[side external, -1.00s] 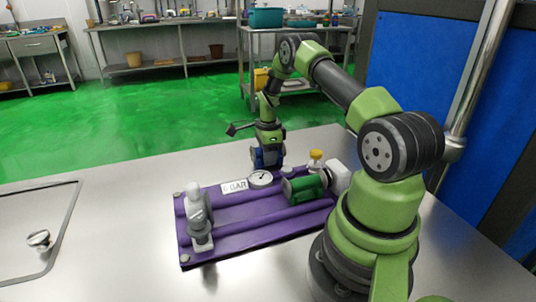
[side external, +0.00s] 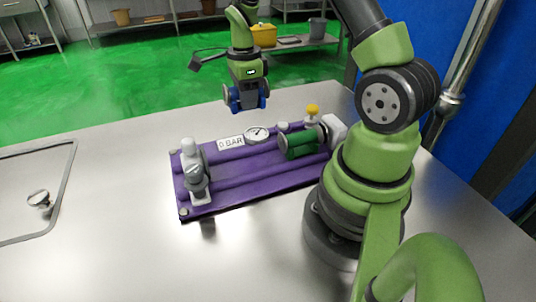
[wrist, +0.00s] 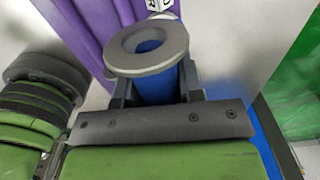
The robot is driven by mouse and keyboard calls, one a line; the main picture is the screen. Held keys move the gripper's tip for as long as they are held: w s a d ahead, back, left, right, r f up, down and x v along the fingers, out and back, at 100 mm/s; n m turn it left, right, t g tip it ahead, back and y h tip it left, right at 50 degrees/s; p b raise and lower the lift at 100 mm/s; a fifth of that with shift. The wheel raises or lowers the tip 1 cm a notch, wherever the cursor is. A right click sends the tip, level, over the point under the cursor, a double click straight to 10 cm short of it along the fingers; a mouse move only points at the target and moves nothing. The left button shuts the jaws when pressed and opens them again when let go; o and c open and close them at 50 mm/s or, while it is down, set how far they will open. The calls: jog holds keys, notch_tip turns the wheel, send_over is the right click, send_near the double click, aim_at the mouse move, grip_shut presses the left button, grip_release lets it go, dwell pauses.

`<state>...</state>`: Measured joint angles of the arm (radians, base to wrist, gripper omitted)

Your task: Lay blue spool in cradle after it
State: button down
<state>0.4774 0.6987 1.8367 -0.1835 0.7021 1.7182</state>
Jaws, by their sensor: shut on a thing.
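The blue spool (side external: 247,98) hangs in my gripper (side external: 247,88), above and behind the purple base, clear of it. In the wrist view the spool's blue barrel (wrist: 158,88) sits between the two fingers, with a grey ring flange (wrist: 148,50) at its end. My gripper is shut on the spool. The ridged stretch between these two is bare. I cannot make out a separate cradle.
A yellow-topped fitting (side external: 312,112) and a white block (side external: 333,129) rise at the right end. The steel table is clear in front; a sink edge with a knob (side external: 39,200) lies left.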

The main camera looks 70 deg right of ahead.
jog(key=s+a, duration=0.4)
jog(key=a, duration=0.3)
send_over(252, 164)
notch_tip(252, 164, down, 5)
jog(key=shift+r, duration=0.15)
jog(key=shift+f, duration=2.35)
jog(key=shift+f, duration=0.15)
jog(key=c, duration=1)
grip_release()
